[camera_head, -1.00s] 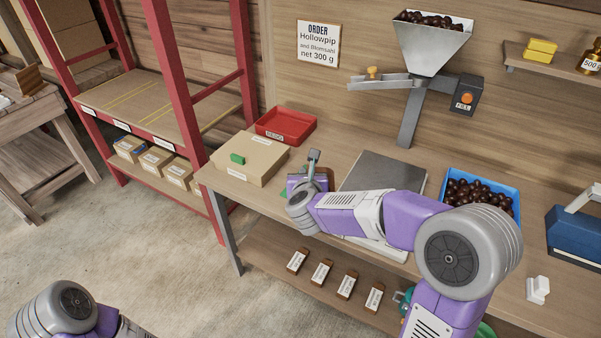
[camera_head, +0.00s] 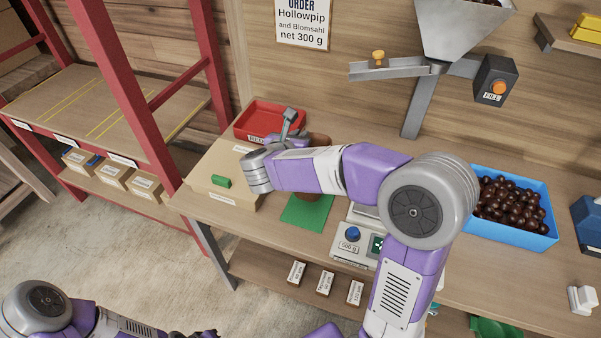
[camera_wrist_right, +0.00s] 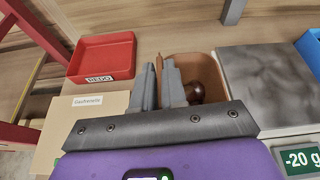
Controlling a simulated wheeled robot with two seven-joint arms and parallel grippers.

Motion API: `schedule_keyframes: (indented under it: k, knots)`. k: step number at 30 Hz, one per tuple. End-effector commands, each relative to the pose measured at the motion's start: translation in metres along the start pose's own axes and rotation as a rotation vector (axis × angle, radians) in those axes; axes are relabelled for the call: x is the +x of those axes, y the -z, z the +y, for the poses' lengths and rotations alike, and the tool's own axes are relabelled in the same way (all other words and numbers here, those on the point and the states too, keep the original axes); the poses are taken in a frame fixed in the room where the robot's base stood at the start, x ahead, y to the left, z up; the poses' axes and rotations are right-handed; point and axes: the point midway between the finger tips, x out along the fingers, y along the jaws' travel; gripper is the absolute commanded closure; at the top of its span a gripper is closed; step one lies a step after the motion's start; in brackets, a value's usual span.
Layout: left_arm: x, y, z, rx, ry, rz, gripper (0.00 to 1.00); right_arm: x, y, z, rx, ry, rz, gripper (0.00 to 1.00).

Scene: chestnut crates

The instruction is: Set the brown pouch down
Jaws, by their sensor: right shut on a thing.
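The brown pouch (camera_wrist_right: 203,68) stands open-topped in the right wrist view, with a dark chestnut (camera_wrist_right: 194,92) inside. My right gripper (camera_wrist_right: 166,72) is shut on the pouch's near left side; the fingers hide part of it. In the head view my right gripper (camera_head: 288,120) is at the pouch's top, and my arm covers most of the pouch (camera_head: 320,140). A green mat (camera_head: 308,212) shows just below; I cannot tell whether the pouch touches it. My left gripper is out of view; only part of that arm shows at lower left.
A red REDO tray (camera_head: 262,122) and a cardboard box (camera_head: 205,190) with a green block lie left of the pouch. The scale (camera_head: 350,238), reading -20 g in the wrist view (camera_wrist_right: 302,160), is to the right. A blue chestnut bin (camera_head: 530,236) stands farther right.

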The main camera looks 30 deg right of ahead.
Motion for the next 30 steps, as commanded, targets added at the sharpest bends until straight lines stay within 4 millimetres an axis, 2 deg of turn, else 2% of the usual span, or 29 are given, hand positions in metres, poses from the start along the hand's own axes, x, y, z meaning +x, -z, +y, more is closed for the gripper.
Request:
schedule_keyframes:
  k: [1,7,12,15,29,30]
  knots:
    - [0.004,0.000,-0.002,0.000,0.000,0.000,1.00,0.004,0.010,0.001,-0.004,0.001,-0.001,1.00]
    - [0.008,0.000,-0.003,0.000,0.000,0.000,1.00,0.012,0.028,0.003,-0.003,-0.001,-0.002,1.00]
    - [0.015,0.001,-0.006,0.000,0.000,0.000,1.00,0.023,0.055,0.005,-0.004,-0.001,-0.001,1.00]
    - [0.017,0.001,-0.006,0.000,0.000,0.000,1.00,0.027,0.064,0.005,-0.002,-0.001,-0.002,1.00]
    - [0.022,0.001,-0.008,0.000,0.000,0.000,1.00,0.029,0.069,0.006,0.001,-0.003,-0.004,1.00]
    - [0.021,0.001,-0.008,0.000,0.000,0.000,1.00,0.029,0.069,0.006,0.001,-0.002,-0.001,0.85]
